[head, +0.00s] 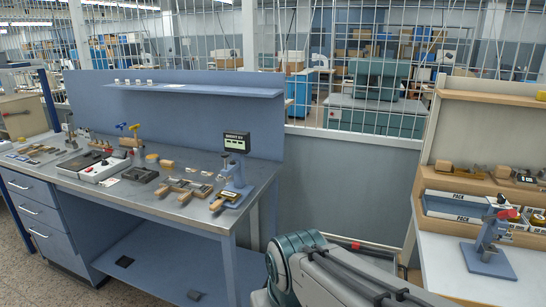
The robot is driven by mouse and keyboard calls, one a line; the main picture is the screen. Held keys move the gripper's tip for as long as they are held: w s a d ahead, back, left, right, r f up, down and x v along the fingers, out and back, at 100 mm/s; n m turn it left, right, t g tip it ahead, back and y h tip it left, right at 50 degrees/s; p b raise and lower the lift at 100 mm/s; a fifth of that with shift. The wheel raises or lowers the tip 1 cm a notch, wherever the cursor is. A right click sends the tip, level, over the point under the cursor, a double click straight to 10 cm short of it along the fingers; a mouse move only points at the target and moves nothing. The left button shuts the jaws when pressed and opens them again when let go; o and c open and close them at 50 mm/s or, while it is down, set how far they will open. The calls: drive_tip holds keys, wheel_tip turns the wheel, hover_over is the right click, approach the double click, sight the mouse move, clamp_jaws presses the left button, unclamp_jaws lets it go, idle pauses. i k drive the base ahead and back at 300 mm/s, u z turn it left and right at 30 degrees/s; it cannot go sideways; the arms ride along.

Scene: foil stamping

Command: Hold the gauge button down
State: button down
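A blue stand (235,178) with a black display box (237,142) on top is at the right end of the metal-topped workbench (215,161). It looks like a gauge, but its lettering is too small to read surely. No button can be made out on it. A white box (99,171) with dark and red details sits on the left half of the bench; I cannot tell whether it has a gauge button. My grey and teal arm is at the bottom centre, in front of the bench's right end. My gripper is not in view.
Stamping tools and wooden pieces (186,188) lie along the bench. A blue shelf (190,89) hangs above it. At right, a small blue press (490,238) with a red knob stands on a white table (460,290). Floor shows between the bench and this table.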

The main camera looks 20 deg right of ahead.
sight(224, 155)
drive_tip(key=z, duration=0.1)
drive_tip(key=k, duration=0.25)
drive_tip(key=u, duration=0.75)
drive_tip(key=i, duration=1.55)
drive_tip(key=z, duration=0.85)
drive_tip(key=i, duration=0.6)
drive_tip(key=z, duration=0.55)
